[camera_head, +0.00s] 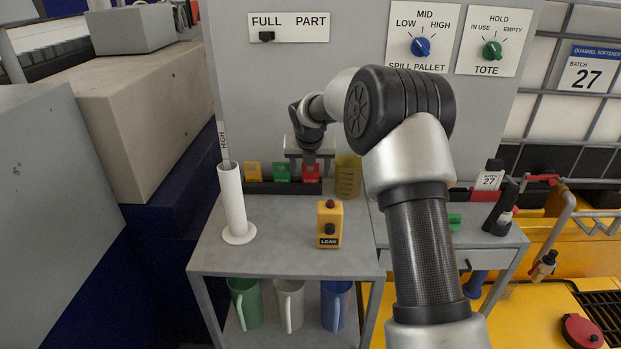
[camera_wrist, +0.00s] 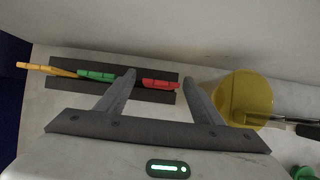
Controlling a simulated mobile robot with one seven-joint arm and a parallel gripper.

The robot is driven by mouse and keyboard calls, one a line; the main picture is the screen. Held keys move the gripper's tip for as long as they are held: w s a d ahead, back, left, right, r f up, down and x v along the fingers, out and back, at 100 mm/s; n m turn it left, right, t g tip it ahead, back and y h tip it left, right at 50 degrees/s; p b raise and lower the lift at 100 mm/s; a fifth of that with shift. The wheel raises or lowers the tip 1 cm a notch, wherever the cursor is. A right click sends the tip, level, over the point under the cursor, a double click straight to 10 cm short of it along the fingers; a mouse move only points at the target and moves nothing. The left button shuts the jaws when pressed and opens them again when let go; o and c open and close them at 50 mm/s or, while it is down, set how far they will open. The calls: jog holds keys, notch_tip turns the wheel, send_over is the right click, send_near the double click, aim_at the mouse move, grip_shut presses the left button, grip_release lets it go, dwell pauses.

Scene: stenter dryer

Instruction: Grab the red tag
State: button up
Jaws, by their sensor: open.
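The red tag (camera_head: 311,173) stands in a dark rack (camera_head: 262,187) at the back of the table, right of a green tag (camera_head: 282,172) and an orange-yellow tag (camera_head: 253,170). In the wrist view the red tag (camera_wrist: 161,84) is seen edge-on from above, at the rack's right end. My gripper (camera_head: 307,158) is above the red tag. In the wrist view its open fingers (camera_wrist: 168,82) lie on either side of the red tag, the left one near the gap to the green tag. I cannot tell the exact height between fingertips and tag.
A translucent yellow beaker (camera_head: 347,176) stands just right of the rack, close to my right finger. A white cylinder stand (camera_head: 233,203) and a yellow LEAK box (camera_head: 329,224) stand farther forward. A grey panel (camera_head: 300,90) rises behind the rack.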

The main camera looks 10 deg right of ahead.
jog(key=shift+w+f, duration=0.2)
jog(key=shift+f, duration=0.1)
jog(key=shift+c, duration=0.4)
jog(key=c, duration=1)
jog(key=shift+r, duration=0.1)
